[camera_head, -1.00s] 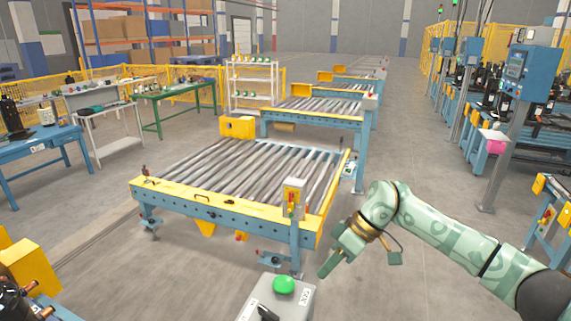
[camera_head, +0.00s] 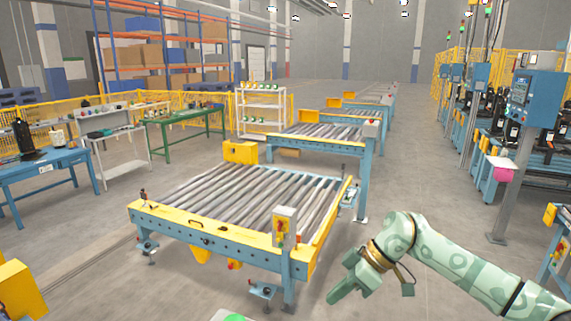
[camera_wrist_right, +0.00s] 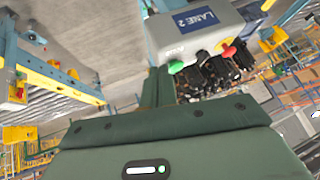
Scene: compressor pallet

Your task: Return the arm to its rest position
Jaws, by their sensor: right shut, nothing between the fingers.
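My right arm, pale green, comes in from the lower right in the head view. Its gripper (camera_head: 334,296) points down and left, beside the front right corner of the roller conveyor (camera_head: 205,233) and apart from it. In the right wrist view the dark green fingers (camera_wrist_right: 158,88) are together with nothing between them. Past them is a grey control box (camera_wrist_right: 190,35) with a "LANE 2" label, a green button (camera_wrist_right: 176,66) and a red one (camera_wrist_right: 229,51). My left gripper is not in view.
A blue workbench (camera_head: 45,165) and a green table (camera_head: 185,118) stand on the left. More conveyors (camera_head: 318,135) run behind. A control panel on a post (camera_head: 532,98) stands at the right. The grey floor (camera_head: 430,190) between conveyor and post is clear.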

